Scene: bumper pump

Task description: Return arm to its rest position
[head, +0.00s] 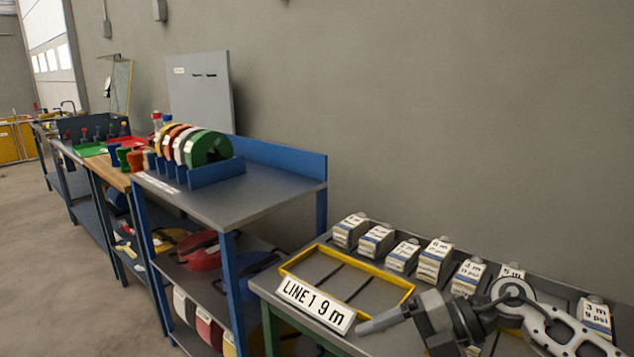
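My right arm (560,322) comes in from the lower right, with a pale link with holes and dark grey joints. Its gripper (380,321) points left over the front of the right-hand table. Its grey tip is close to the right end of the sign (315,304) reading "LINE 1 9 m"; I cannot tell whether they touch. Only one tapered grey piece shows at the tip, so I cannot see whether the fingers are apart or hold anything. My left gripper is not in view.
A yellow-framed tray (347,262) lies empty behind the sign. Several labelled white packs (376,241) line the table's back, some partly behind my arm. A blue-legged bench (235,206) with coloured reels (207,148) stands left. Open floor (60,260) lies further left.

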